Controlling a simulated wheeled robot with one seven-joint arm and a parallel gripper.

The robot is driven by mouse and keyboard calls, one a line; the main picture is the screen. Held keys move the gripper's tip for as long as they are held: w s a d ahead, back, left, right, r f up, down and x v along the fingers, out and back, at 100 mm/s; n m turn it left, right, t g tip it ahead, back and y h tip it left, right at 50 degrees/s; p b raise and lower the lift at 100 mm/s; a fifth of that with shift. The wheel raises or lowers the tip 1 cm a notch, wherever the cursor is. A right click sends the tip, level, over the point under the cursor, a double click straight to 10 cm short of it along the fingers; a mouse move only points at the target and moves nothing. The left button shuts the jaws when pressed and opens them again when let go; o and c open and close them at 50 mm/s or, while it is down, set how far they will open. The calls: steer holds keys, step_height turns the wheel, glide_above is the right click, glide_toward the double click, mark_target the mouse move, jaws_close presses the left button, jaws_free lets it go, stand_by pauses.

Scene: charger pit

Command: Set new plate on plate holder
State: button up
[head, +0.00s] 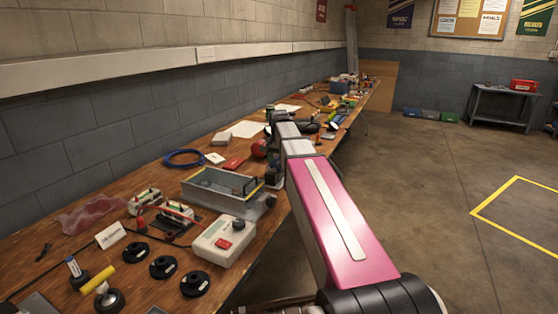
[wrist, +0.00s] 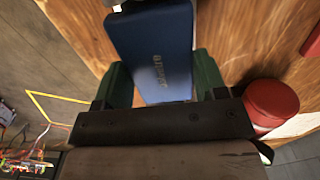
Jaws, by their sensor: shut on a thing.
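In the wrist view, my gripper (wrist: 162,80) has its two green fingers on either side of a dark blue flat piece with pale lettering (wrist: 152,35). It is shut on this piece, which looks like the new plate. The piece extends beyond the fingertips over the wooden bench; I cannot tell whether it touches the wood. In the head view, my pink and grey arm reaches along the bench and hides the gripper and the piece. I cannot make out for sure which thing is the plate holder.
A red round thing (wrist: 271,102) is close beside my gripper on the right in the wrist view. On the bench in the head view are an open grey metal box (head: 215,196), a white device (head: 222,243), black discs (head: 163,267) and a blue cable coil (head: 184,158).

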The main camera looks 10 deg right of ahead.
steer(key=shift+f, duration=0.55)
steer(key=o, duration=1)
step_height(320, 180, up, 11)
steer(key=shift+f, duration=0.1)
stand_by(0.4)
